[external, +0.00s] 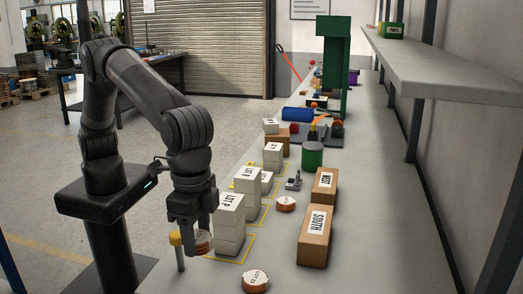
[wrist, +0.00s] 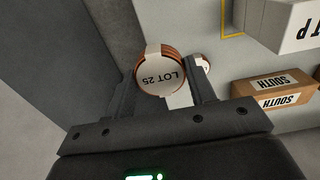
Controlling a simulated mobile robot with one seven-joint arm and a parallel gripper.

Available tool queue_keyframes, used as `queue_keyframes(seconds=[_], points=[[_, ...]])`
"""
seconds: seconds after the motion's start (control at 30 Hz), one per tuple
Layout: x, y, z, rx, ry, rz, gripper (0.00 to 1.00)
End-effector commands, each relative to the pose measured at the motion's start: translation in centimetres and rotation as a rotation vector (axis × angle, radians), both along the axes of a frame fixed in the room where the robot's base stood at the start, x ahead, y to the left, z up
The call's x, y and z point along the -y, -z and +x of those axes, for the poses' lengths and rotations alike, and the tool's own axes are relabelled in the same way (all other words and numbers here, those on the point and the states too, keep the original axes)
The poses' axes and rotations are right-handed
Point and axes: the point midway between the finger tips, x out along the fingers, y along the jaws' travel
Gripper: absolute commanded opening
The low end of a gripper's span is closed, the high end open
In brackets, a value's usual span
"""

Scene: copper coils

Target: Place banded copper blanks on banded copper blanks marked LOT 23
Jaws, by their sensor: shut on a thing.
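My gripper (external: 192,222) is shut on banded copper blanks (external: 203,242), a round copper stack with a white label. In the wrist view the label on these held blanks (wrist: 160,74) reads LOT 25, and a finger of my gripper (wrist: 163,98) lies on each side. They are by the bench's left edge; their height above it is hard to judge. Another banded copper stack (external: 255,281) lies at the bench's near end, its label too small to read surely. A third (external: 286,204) lies farther back, its label unreadable. Part of one stack (wrist: 206,63) shows behind the right finger.
White LOT P boxes (external: 229,209) stand stacked in a yellow outline right of my gripper. A yellow-topped post (external: 176,240) stands close on its left. Brown SOUTH (external: 315,235) and WEST (external: 324,184) boxes lie farther right. The near right of the bench (external: 370,265) is clear.

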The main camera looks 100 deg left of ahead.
Motion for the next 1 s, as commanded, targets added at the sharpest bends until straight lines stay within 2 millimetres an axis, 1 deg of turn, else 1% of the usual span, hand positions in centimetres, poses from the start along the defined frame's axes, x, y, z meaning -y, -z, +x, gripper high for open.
queue_keyframes(seconds=[0.13, 0.4, 0.5, 0.6, 0.77, 1.0], points=[[-1.4, 1.6, 1.9, 0.000, -0.005, 0.000, 0.23], [-4.8, 5.3, 7.0, 0.000, -0.005, 0.001, 0.23], [-5.7, 6.3, 8.4, 0.000, -0.004, 0.000, 0.23], [-6.3, 6.8, 9.2, 0.002, -0.002, -0.001, 0.23], [-6.5, 7.6, 9.5, 0.000, 0.000, 0.000, 0.23], [-6.5, 10.8, 9.5, 0.000, -0.002, 0.000, 0.23]])
